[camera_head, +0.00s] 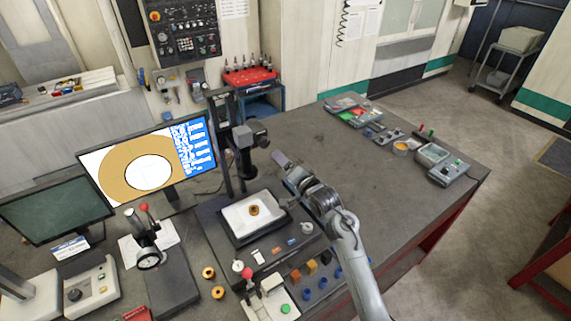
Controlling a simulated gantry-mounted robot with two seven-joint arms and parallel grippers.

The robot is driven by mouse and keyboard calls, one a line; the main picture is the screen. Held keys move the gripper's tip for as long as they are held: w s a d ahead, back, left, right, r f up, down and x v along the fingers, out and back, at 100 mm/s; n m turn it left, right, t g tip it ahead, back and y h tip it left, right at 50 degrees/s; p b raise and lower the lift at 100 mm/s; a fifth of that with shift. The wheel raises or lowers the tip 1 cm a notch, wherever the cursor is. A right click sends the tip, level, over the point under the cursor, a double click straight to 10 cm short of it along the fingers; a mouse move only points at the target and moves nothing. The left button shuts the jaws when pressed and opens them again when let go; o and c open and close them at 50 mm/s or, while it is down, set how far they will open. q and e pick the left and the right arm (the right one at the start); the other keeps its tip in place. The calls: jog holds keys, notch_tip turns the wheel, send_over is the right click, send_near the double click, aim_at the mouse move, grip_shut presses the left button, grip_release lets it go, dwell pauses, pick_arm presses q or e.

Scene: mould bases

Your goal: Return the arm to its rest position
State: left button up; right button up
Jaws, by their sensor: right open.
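My right arm comes in from the bottom right, over the workbench (400,190). A small brass ring-shaped part (254,210) lies on the white plate (235,217) of the stage, apart from the gripper. My left gripper is not in view.
A monitor (130,170) showing a ring image and a dark second screen (50,210) stand at left. Brass parts (218,292) lie near the front. Trays and tools (447,172) line the far right. The bench's middle right is clear.

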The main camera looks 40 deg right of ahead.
dwell(0.4)
jog(key=s+a+f+n+g+y+p, duration=0.35)
jog(key=s+a+f+g+p, duration=0.2)
jog(key=s+a+f, duration=0.8)
jog(key=s+a+r+n+g, duration=0.1)
jog(key=s+a+n+g, duration=0.2)
jog(key=s, duration=0.4)
jog(key=s+a+r+n+g+p, duration=0.1)
jog(key=s+a+r+n+g, duration=0.1)
jog(key=s+n, duration=0.3)
jog(key=s+a+r+n+g+p, duration=0.1)
jog(key=s+a+n+g, duration=0.2)
jog(key=s, duration=0.8)
jog(key=shift+s+a+r+n+g, duration=0.2)
jog(key=shift+a+n+g, duration=0.2)
jog(key=shift+a, duration=0.65)
